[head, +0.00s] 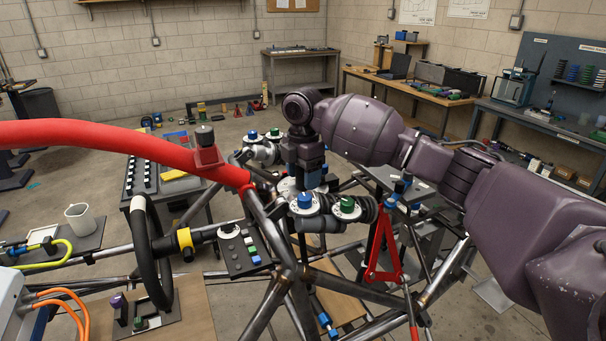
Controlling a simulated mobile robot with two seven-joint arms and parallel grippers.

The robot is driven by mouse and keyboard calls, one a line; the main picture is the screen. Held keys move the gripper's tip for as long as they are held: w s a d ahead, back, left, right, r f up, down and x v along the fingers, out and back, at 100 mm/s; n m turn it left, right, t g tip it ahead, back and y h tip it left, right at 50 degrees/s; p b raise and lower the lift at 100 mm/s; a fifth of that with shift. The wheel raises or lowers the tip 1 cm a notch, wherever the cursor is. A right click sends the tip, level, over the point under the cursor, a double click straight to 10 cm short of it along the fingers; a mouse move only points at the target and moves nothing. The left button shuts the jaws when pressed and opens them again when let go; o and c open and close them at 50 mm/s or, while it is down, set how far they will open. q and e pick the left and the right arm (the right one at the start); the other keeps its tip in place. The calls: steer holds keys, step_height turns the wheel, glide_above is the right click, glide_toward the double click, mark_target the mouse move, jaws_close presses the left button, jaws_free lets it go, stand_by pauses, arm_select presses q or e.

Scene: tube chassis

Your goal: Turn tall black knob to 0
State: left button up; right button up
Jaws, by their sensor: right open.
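My right gripper (306,176) points down over the middle of the tube chassis, its arm coming in from the right. It is open. A pale dial plate (287,187) shows partly beneath it; whatever stands on that plate is hidden behind the gripper. I cannot make out a tall black knob there or read its setting. A black knob (205,134) stands on a red bracket on the red tube, clear of the gripper. A low dark knob on a white dial (229,230) sits on a small button panel. My left gripper is not in view.
Close to the gripper are a blue knob (305,201) and a green knob (347,204) on pale dials. A red triangular frame (384,247) stands at right. The red tube (110,139) crosses from the left. A black steering loop (153,254) and chassis tubes crowd the space below.

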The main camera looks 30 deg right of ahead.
step_height(320, 180, up, 11)
steer(key=shift+f+b, duration=0.1)
steer(key=shift+b, duration=0.45)
stand_by(0.5)
